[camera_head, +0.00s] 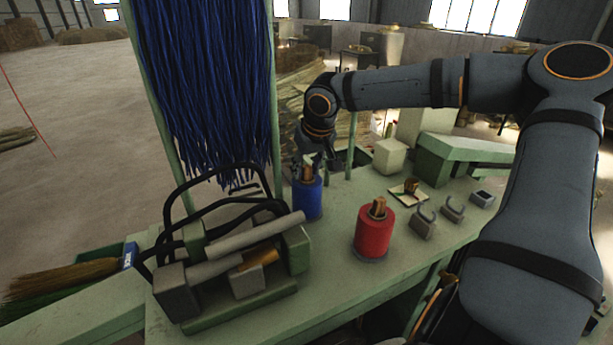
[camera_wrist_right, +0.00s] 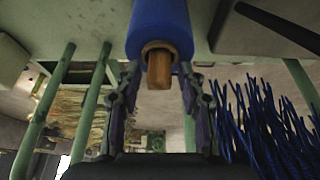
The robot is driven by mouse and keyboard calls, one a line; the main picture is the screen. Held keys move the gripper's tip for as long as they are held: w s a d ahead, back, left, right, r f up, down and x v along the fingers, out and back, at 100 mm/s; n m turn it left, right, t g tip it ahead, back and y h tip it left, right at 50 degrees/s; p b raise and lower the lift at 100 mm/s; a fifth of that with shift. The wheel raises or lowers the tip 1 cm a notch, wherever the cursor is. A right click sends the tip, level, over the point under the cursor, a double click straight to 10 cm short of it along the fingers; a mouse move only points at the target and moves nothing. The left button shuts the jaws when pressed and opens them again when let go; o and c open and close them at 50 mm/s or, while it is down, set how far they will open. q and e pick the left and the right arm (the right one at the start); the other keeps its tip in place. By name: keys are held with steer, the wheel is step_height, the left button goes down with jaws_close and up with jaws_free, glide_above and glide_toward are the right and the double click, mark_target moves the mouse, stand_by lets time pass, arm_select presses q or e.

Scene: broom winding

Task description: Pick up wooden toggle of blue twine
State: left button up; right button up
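The spool of blue twine (camera_head: 308,198) stands upright on the green bench, with its wooden toggle (camera_head: 307,173) at the top. My right gripper (camera_head: 318,160) is just above and behind the spool. In the right wrist view the blue twine (camera_wrist_right: 160,25) is at the top and the wooden toggle (camera_wrist_right: 159,75) points toward the camera. The fingers of my right gripper (camera_wrist_right: 158,95) stand apart on either side of the toggle, with a gap to it; nothing is held. My left gripper is not in view.
A red twine spool (camera_head: 374,232) stands to the right on the green bench (camera_head: 330,255). A clamp fixture with black hoses (camera_head: 215,255) stands at left. Blue bristles (camera_head: 215,90) hang from a green frame behind. Small grey holders (camera_head: 422,222) sit at right.

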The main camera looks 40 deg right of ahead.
steer(key=shift+s, duration=0.1)
steer(key=shift+c, duration=1.2)
steer(key=c, duration=0.4)
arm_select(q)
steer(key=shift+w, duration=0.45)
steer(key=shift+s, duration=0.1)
arm_select(e)
steer(key=shift+r, duration=0.1)
